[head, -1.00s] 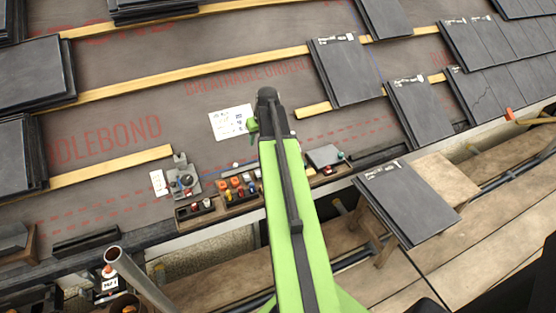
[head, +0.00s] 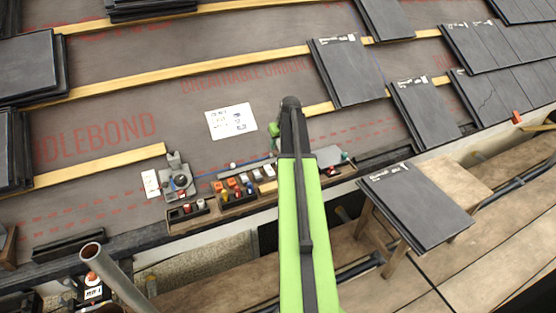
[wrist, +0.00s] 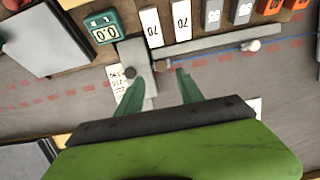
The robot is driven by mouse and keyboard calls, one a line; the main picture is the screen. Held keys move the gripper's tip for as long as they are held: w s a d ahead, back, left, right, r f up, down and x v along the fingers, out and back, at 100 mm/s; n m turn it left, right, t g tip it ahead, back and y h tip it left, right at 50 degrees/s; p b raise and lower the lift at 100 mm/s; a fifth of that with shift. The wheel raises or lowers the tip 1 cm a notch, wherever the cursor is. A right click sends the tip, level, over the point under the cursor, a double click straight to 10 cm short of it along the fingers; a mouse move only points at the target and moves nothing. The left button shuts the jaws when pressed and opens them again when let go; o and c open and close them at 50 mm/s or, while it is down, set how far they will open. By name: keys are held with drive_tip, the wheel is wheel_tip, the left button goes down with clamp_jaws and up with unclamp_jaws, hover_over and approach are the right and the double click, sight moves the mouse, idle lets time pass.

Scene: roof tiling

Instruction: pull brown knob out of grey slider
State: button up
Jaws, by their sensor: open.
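In the wrist view, a grey slider (wrist: 141,62) sits across a long grey bar (wrist: 208,46). A small dark knob, seemingly the brown one (wrist: 162,65), sticks out at the slider's right side; its colour is hard to judge. Another dark round spot lies on the slider's left. My gripper (wrist: 159,80) is open, with green fingers on either side of the slider and knob. The left fingertip overlaps the slider's lower part in the picture; contact cannot be told. Nothing is held.
A teal display (wrist: 103,31) reading 0.0 and labelled blocks (wrist: 150,27) stand close to the slider. In the head view, a grey device (head: 179,182), a parts tray (head: 238,193) and a stool with tiles (head: 415,205) surround my arm.

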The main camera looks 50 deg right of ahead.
sight(277, 153)
drive_tip(key=b+x, duration=0.5)
drive_tip(key=x, duration=0.3)
drive_tip(key=shift+a+b, duration=0.1)
drive_tip(key=shift+b, duration=0.2)
drive_tip(key=shift+r, duration=0.2)
clamp_jaws()
drive_tip(key=shift+s, duration=0.1)
idle(0.5)
